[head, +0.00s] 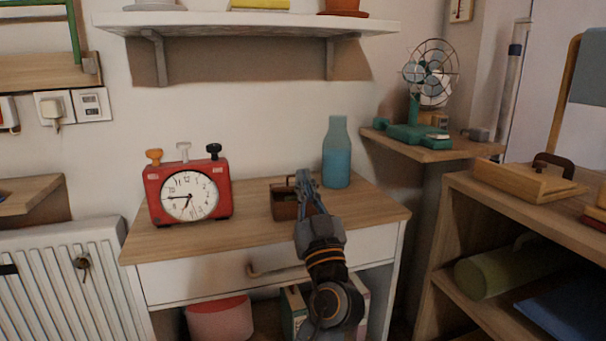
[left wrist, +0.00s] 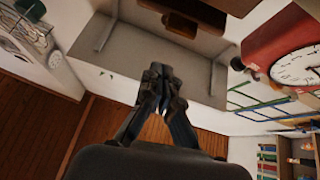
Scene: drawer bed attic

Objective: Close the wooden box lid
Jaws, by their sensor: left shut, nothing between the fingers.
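The wooden box (head: 284,205) is a small brown box on the desk top, left of the blue bottle. My left gripper (head: 304,178) is at its right side in the head view and covers part of it. The box's lid angle cannot be told clearly there. In the left wrist view, brown wooden panels of the box (left wrist: 185,22) show at the top edge, beyond the fingertips. My left gripper (left wrist: 158,72) has its fingers together, with nothing between them. Contact with the box cannot be made out. My right gripper is not in view.
A red alarm clock (head: 188,192) stands left of the box, and a blue bottle (head: 336,155) stands behind it to the right. A wall shelf (head: 247,25) hangs above the desk (head: 250,238). A green fan (head: 410,132) sits on a side shelf.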

